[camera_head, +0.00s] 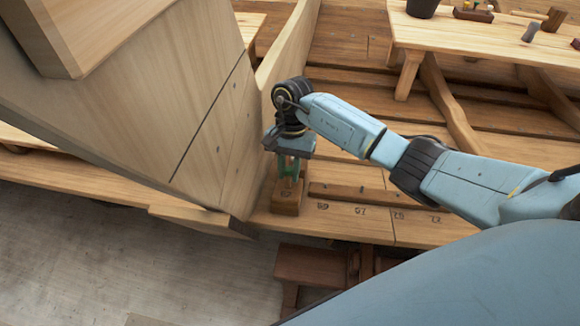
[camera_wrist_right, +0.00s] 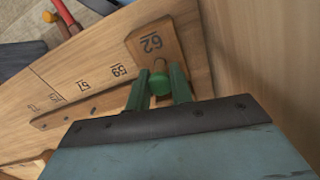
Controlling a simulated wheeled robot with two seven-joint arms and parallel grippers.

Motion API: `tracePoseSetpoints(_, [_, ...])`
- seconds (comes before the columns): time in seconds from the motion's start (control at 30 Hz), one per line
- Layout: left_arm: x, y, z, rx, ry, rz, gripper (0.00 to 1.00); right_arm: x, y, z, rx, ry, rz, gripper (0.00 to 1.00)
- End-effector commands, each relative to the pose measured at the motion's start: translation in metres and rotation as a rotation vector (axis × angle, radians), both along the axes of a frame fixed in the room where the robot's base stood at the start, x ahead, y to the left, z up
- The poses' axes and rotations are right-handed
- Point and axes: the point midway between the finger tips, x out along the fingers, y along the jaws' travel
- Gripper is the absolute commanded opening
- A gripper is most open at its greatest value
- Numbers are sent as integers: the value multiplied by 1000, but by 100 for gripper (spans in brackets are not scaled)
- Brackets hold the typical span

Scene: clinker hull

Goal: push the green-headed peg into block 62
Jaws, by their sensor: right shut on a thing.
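Block 62 (camera_wrist_right: 148,48) is a brown wooden block marked 62, standing at the end of a plank. In the head view the block (camera_head: 286,203) stands beside the tall hull planking. My right gripper (camera_head: 289,172) points down just above the block. My left gripper is not in view.
The hull planking (camera_head: 120,100) rises close on the left of the gripper. A strip with dark marks (camera_wrist_right: 90,105) runs from the block, with numbers 59 and 57 beside it. A bench (camera_head: 480,35) with tools and a dark pot (camera_head: 422,8) stands at the back right.

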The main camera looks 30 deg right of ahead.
Motion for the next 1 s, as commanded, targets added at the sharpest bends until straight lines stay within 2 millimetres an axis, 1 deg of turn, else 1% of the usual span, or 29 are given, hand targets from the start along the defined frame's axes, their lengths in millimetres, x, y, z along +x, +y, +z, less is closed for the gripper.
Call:
tracePoseSetpoints(0.5, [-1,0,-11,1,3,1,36,-3,2,-14,-1,-1,-1,1])
tracePoseSetpoints(0.63, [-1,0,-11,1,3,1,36,-4,2,-14,-1,1,-1,1])
tracePoseSetpoints(0.67, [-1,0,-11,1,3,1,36,-4,2,-14,-1,1,-1,25])
tracePoseSetpoints(0.8, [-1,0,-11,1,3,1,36,-4,2,-14,-2,2,0,43])
tracePoseSetpoints(0.83, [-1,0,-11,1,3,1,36,-4,2,-14,-1,1,-1,47])
tracePoseSetpoints(1.0, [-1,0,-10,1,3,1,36,-3,2,-13,0,0,-1,47])
